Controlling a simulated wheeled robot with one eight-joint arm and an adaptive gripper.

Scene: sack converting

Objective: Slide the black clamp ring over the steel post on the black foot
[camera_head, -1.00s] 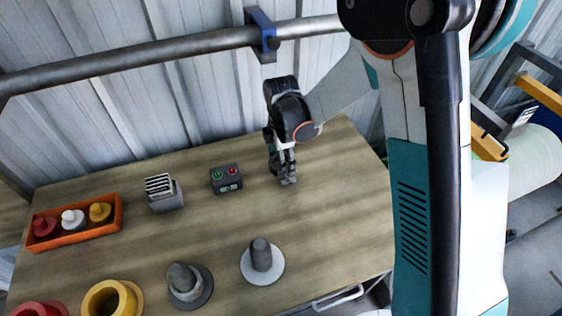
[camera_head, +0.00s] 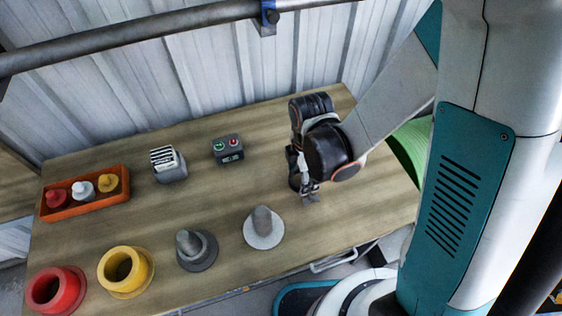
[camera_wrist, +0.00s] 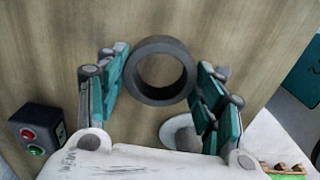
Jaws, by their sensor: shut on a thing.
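The black clamp ring (camera_wrist: 160,71) is between the teal finger pads of my gripper (camera_wrist: 161,80) in the wrist view; bare wooden table shows through its hole. In the head view my gripper (camera_head: 309,198) points down over the table's right part, and the ring cannot be made out there. The steel post (camera_head: 189,241) stands upright on the black foot (camera_head: 208,257) near the table's front, well left of my gripper and apart from it. The black foot is not seen in the wrist view.
A similar post on a pale foot (camera_head: 264,240) stands between my gripper and the black foot. Yellow (camera_head: 139,274) and red (camera_head: 74,289) flanged spools stand front left. A button box (camera_head: 228,150), grey block (camera_head: 168,165) and orange tray (camera_head: 57,212) line the back.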

